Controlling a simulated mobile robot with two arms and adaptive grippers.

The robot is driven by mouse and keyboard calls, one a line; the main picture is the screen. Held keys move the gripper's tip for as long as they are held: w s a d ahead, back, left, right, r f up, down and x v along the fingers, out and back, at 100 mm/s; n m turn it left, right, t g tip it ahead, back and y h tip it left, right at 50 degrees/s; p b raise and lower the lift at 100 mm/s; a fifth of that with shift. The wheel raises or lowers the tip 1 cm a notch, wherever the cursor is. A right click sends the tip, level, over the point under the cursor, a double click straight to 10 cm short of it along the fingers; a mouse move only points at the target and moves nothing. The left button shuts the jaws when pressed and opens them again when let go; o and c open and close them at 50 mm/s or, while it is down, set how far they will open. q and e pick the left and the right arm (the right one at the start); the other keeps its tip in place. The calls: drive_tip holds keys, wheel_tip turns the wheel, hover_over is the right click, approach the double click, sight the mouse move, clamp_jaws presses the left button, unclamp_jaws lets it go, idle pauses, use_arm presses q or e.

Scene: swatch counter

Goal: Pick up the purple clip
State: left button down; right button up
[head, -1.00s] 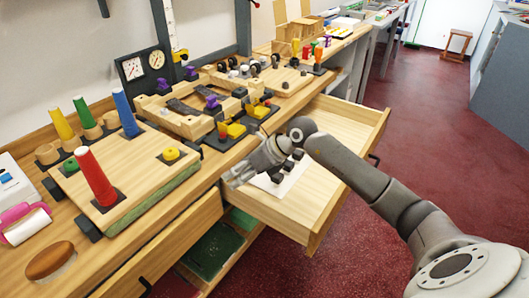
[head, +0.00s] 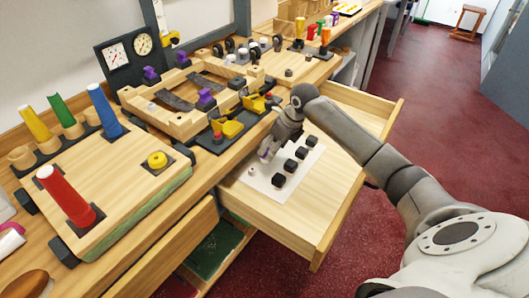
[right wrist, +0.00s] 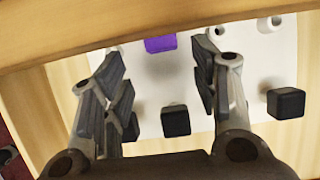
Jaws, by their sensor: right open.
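A purple clip (right wrist: 160,44) sits on a white plate (right wrist: 185,65) inside the open drawer. In the head view only a small purple patch (head: 264,155) shows at my right gripper's fingertips, and the rest is hidden. My right gripper (head: 268,152) points down over the plate. In the right wrist view its fingers (right wrist: 161,75) are spread and empty, with the purple clip beyond them in the gap between. I cannot tell whether a finger touches it. My left gripper is not in view. Other purple pieces (head: 205,97) sit on the counter's wooden frame.
Several black blocks (head: 290,165) stand in a row on the plate, close to my fingers. White round pieces (right wrist: 270,24) are also there. The drawer wall (right wrist: 60,45) runs close by. The drawer floor (head: 325,190) right of the plate is bare.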

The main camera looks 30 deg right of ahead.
drive_tip(key=shift+w+f, duration=0.15)
drive_tip(key=shift+f, duration=0.3)
drive_tip(key=x, duration=0.3)
drive_tip(key=shift+w+f, duration=0.1)
drive_tip(key=shift+f, duration=0.1)
drive_tip(key=shift+w+f, duration=0.2)
drive_tip(key=shift+f, duration=0.25)
drive_tip(key=shift+c, duration=1)
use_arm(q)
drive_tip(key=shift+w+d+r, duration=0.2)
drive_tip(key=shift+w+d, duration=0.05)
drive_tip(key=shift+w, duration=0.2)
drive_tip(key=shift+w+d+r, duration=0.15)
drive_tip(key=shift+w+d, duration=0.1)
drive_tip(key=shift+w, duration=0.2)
use_arm(e)
drive_tip(key=c, duration=0.6)
